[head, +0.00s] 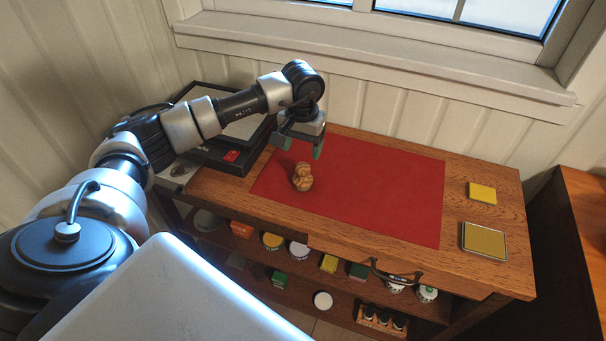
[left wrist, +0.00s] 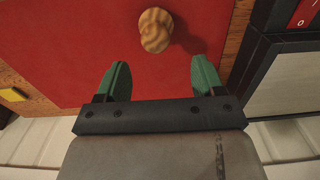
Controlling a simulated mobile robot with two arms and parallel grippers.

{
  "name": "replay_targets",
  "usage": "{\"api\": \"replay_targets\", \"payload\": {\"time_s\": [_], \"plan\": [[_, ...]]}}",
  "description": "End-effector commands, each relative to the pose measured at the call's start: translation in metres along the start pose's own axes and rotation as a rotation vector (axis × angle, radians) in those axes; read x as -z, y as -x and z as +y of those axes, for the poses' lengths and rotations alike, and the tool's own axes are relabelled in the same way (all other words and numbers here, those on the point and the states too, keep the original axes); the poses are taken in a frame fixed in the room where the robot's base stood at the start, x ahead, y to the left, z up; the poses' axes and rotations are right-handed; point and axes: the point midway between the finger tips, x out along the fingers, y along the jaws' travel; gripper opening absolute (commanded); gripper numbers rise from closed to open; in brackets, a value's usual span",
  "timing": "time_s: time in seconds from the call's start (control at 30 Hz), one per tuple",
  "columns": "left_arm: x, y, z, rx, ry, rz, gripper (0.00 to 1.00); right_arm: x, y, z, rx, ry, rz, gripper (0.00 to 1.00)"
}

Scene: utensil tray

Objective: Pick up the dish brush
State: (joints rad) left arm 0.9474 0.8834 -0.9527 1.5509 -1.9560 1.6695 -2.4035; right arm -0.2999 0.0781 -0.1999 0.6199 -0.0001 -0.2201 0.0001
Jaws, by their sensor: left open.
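The dish brush (head: 303,178) appears as a small, rounded wooden object with light and dark grain. It stands on the red mat (head: 380,190), towards the mat's left side. In the left wrist view the brush (left wrist: 155,30) shows as a round wooden knob beyond the fingertips, roughly centred between them. Its bristles cannot be made out. My left gripper (head: 301,147) is open and empty, with green fingers pointing down, above and behind the brush. The open fingers also show in the left wrist view (left wrist: 160,70), apart from the brush. My right gripper is not in view.
A black-framed case (head: 232,160) with a red label stands left of the mat. A yellow pad (head: 482,193) and a framed yellowish square (head: 484,240) lie at the table's right. A lower shelf holds several jars and boxes. The mat around the brush is clear.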

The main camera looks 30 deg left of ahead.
Motion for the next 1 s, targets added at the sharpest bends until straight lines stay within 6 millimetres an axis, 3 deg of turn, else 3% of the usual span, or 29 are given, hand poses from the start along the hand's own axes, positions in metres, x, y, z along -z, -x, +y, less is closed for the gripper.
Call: {"api": "replay_targets", "payload": {"time_s": [0.27,0.5,0.77,0.8,1.0], "plan": [[-0.005,-0.023,0.003,-0.002,-0.001,-0.005,0.68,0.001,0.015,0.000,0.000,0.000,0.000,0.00],[-0.006,-0.057,0.005,-0.003,0.000,-0.001,0.68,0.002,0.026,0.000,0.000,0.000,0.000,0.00],[-0.006,-0.062,0.005,-0.003,0.000,0.002,0.68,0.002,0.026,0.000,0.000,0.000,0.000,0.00],[-0.006,-0.062,0.005,-0.003,0.000,0.002,0.67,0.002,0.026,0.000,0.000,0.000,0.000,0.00],[-0.006,-0.062,0.005,-0.003,0.000,0.001,0.36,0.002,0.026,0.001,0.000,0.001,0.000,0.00]]}}
